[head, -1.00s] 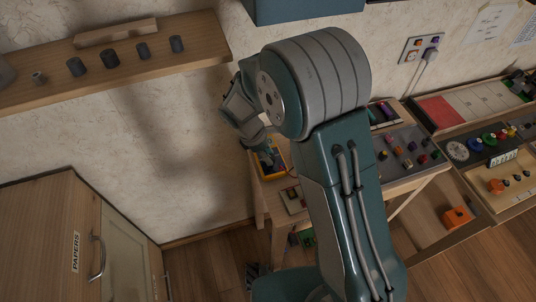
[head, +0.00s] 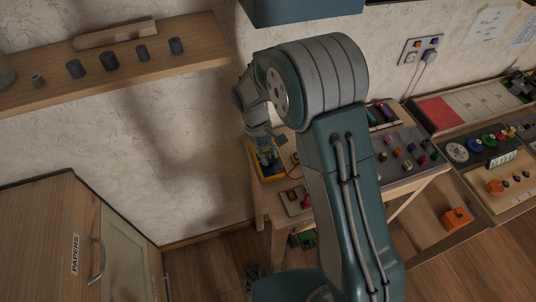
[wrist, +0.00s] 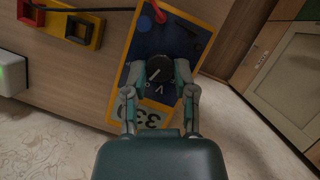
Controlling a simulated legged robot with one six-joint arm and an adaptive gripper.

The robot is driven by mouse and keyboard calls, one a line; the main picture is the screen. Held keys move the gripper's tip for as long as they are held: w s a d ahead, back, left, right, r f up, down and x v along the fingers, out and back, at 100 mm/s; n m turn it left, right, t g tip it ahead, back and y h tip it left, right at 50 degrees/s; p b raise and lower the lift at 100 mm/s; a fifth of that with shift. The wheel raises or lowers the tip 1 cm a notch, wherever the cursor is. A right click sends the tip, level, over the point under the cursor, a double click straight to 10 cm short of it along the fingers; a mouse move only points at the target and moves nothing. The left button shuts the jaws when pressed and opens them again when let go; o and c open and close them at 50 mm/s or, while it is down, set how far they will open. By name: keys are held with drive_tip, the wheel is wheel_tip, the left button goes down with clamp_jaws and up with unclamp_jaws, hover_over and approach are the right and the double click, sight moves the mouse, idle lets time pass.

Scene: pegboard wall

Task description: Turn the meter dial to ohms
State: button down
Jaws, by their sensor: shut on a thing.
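The meter (wrist: 133,82) is a yellow-framed box with a dark blue face, lying on the wooden bench; part of its yellow frame also shows in the head view (head: 279,175). Its black round dial (wrist: 159,69) has a white pointer line, and a white V mark sits on the face beside it. My gripper (wrist: 158,75) has its two fingers on either side of the dial, shut on it. In the head view my gripper (head: 268,158) is over the meter. The meter's display with large digits (wrist: 152,115) is partly hidden by my gripper. I cannot read an ohms mark.
A red plug with a lead (wrist: 159,12) is at the meter's far end. A red and yellow holder (wrist: 84,30) and a white box with a green light (wrist: 11,73) are at left. A cabinet (head: 125,240) stands left of the bench (head: 258,215).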

drive_tip(key=shift+m, duration=0.3)
drive_tip(key=shift+c, duration=2)
unclamp_jaws()
drive_tip(key=v, duration=0.7)
drive_tip(key=shift+w+r, duration=0.15)
